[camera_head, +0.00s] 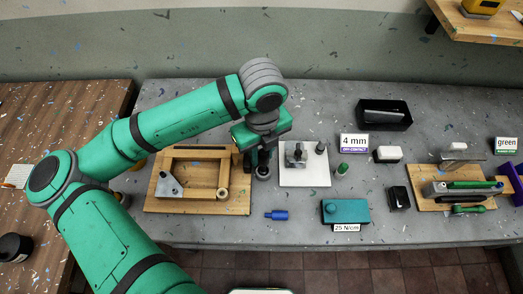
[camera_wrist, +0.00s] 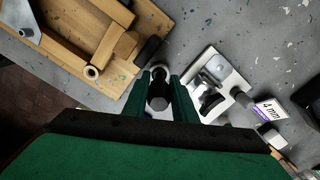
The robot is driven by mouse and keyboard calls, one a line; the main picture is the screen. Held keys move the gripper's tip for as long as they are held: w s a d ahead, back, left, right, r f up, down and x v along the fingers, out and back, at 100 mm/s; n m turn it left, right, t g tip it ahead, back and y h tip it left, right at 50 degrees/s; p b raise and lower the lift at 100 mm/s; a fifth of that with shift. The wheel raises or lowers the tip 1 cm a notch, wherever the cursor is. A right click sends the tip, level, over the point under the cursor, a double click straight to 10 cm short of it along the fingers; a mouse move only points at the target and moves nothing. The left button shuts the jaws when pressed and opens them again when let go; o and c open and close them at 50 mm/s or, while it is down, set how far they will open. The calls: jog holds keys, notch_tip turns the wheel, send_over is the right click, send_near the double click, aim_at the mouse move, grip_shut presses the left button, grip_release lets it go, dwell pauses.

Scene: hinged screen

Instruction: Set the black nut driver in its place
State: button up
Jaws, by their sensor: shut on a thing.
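My gripper (camera_head: 263,160) is above the grey table, between the wooden frame jig and the white plate. In the wrist view my gripper (camera_wrist: 160,88) is shut on the black nut driver (camera_wrist: 158,101), a dark cylinder seen nearly end-on between the green fingers. The black nut driver also shows below my gripper in the head view (camera_head: 263,172). A light round rim shows around its far end; I cannot tell if it is part of the tool or a holder. Whether its lower end touches the table is hidden.
The wooden frame jig (camera_head: 199,205) lies left of my gripper, with a dark cylinder (camera_wrist: 149,49) at its edge. The white plate (camera_head: 305,178) with a metal clamp stands right. A blue driver (camera_head: 277,215), a green one (camera_head: 342,170) and a teal box (camera_head: 343,212) lie nearby.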

jog(key=shift+f, duration=0.5)
jog(key=o, duration=1.1)
jog(key=shift+o, duration=0.2)
notch_tip(320, 180, up, 11)
jog(key=shift+f, duration=0.1)
